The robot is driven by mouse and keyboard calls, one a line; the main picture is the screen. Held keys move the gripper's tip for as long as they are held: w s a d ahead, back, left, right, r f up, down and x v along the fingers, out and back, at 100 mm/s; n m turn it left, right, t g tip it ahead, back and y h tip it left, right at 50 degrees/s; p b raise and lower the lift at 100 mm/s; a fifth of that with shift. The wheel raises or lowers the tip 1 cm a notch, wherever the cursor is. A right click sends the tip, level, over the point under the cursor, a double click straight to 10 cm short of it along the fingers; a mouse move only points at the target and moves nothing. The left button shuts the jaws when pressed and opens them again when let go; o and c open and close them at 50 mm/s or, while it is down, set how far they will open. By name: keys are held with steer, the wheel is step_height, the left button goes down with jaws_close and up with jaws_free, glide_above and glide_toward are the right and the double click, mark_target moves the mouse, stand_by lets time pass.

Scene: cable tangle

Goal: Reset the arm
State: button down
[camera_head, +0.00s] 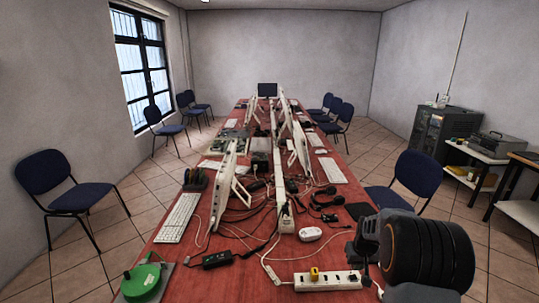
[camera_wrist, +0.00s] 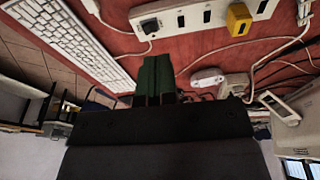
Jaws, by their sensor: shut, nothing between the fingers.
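My gripper (camera_wrist: 156,80) shows in the wrist view as two dark green fingers side by side, with no gap and nothing between them. It is over the red table (camera_head: 215,265), apart from the things around it. In the head view my arm fills the lower right, in front of the table's near right corner. I cannot make out the fingertips there.
A white power strip (camera_head: 327,281) with a yellow plug (camera_head: 315,273) lies near the table's front edge. A green round device (camera_head: 143,283) sits front left. Cables, monitors and keyboards (camera_head: 178,218) crowd the table. A blue chair (camera_head: 414,178) stands to the right.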

steer(key=s+a+r+t, duration=0.1)
steer(key=s+a+r, duration=0.7)
steer(key=s, duration=0.2)
steer(key=s+a+r+n+t, duration=0.1)
steer(key=s+a+r, duration=0.7)
steer(key=s, duration=0.3)
steer(key=shift+s+a+r, duration=0.2)
steer(key=shift+s+a, duration=0.05)
